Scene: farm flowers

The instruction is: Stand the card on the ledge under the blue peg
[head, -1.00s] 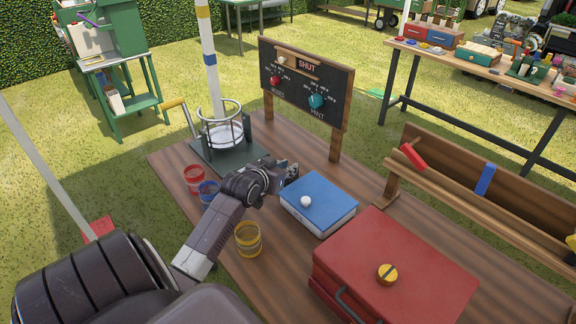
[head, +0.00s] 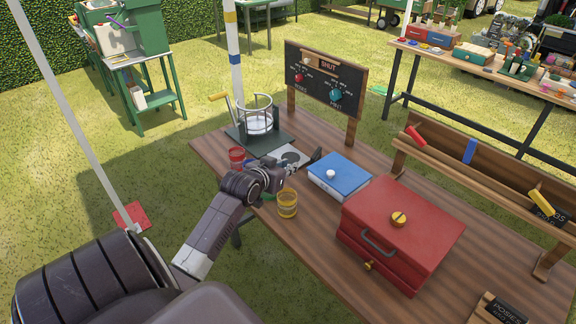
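The rack (head: 480,168) on the right has a wooden ledge below a red, a blue and a yellow peg. The blue peg (head: 470,151) is the middle one, and the ledge under it looks empty. A dark card with writing (head: 548,212) sits under the yellow peg (head: 541,203). My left gripper (head: 308,163) is over the table, left of the blue box, far from both cards. Its fingers are too small to judge. My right gripper is not in view.
On the table (head: 325,245) are a blue box (head: 349,178) with a white knob, a red case (head: 425,222), a yellow cup (head: 288,204) and a red cup (head: 237,157). A SHUT board (head: 318,84) stands at the back.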

